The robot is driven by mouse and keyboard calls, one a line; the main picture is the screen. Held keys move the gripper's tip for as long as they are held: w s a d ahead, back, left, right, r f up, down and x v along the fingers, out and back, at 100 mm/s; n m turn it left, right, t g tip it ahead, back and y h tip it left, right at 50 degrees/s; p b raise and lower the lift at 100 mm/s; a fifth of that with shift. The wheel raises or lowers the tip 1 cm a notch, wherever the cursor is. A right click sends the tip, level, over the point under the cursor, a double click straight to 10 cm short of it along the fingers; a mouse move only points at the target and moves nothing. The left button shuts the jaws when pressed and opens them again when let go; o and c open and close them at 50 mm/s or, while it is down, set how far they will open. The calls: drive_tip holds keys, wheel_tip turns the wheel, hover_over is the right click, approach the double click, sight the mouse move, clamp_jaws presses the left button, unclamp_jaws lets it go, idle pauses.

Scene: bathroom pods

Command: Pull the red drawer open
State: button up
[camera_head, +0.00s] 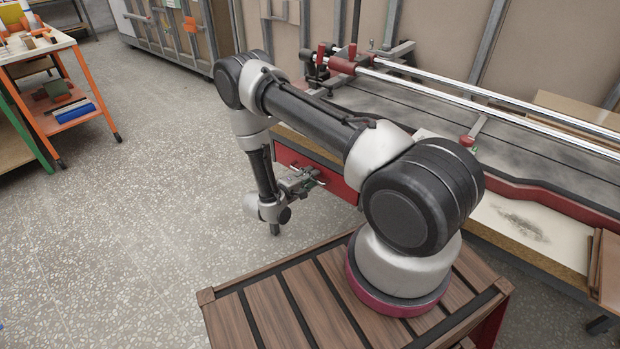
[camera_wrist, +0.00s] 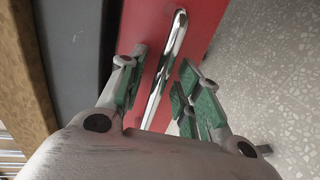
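The red drawer (camera_head: 337,181) sits under the long workbench in the head view, partly hidden behind my arm. Its red front (camera_wrist: 205,30) fills the upper middle of the wrist view. A shiny metal bar handle (camera_wrist: 165,68) runs along that front. My gripper (camera_wrist: 158,88) is open, with one green-padded finger on each side of the handle. A gap shows between the handle and the pads, at least on the right. In the head view my gripper (camera_head: 303,181) is at the drawer front, too small there to show contact. The drawer looks shut.
The workbench (camera_head: 440,112) carries long metal rails (camera_head: 480,92) and red clamps. Open speckled floor (camera_head: 150,220) lies left of the drawer. An orange-framed table (camera_head: 62,90) with blocks stands at the far left.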

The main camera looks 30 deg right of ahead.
drive_tip(key=shift+d+f, duration=0.1)
drive_tip(key=shift+d, duration=0.15)
drive_tip(key=shift+c, duration=0.4)
clamp_jaws()
drive_tip(key=shift+a, duration=0.15)
drive_tip(key=f+v, duration=0.2)
drive_tip(key=v, duration=1)
drive_tip(key=a+f+v, duration=0.1)
drive_tip(key=f+v, duration=0.2)
drive_tip(key=v, duration=0.9)
drive_tip(key=shift+s, duration=0.35)
drive_tip(key=shift+a, duration=0.15)
